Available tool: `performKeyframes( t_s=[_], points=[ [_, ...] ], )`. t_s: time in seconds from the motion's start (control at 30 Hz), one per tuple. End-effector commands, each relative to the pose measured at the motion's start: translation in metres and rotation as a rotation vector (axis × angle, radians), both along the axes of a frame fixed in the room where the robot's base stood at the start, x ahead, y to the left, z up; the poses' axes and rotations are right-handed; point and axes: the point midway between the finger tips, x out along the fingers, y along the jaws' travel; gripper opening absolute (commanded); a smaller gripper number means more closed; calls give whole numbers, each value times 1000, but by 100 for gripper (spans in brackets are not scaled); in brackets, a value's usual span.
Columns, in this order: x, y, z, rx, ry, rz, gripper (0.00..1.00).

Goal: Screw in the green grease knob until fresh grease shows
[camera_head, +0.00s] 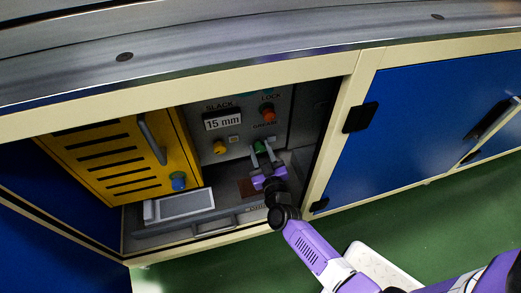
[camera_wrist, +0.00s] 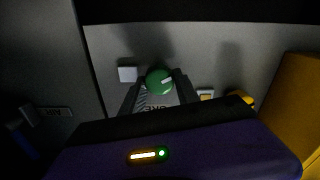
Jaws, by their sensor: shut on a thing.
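The green grease knob (camera_head: 259,147) sits on the grey panel under the GREASE label. In the wrist view the knob (camera_wrist: 159,80) is round and green with a pale line mark on its face. My gripper (camera_head: 263,152) is shut on the knob, and in the wrist view its two fingers (camera_wrist: 159,92) stand on either side of it. A small pale square (camera_wrist: 128,74) is on the panel beside the knob in the wrist view. I cannot tell whether it shows grease.
The panel has a red LOCK knob (camera_head: 268,114), a yellow knob (camera_head: 219,147) and a SLACK display (camera_head: 222,121) reading 15 mm. A yellow slotted door (camera_head: 118,160) with a handle stands open at left. A grey tray (camera_head: 180,205) lies below. The cabinet frame (camera_head: 330,145) borders the opening at right.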

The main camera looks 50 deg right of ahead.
Motion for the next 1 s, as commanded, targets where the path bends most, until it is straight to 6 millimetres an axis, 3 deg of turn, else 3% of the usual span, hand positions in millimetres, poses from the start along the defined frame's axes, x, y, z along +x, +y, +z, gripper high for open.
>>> performKeyframes(
  t_s=[0.37,1.0],
  points=[
    [-1,0,1,92,-62,0,0],
    [-2,-2,0,509,-345,0,0]
  ],
)
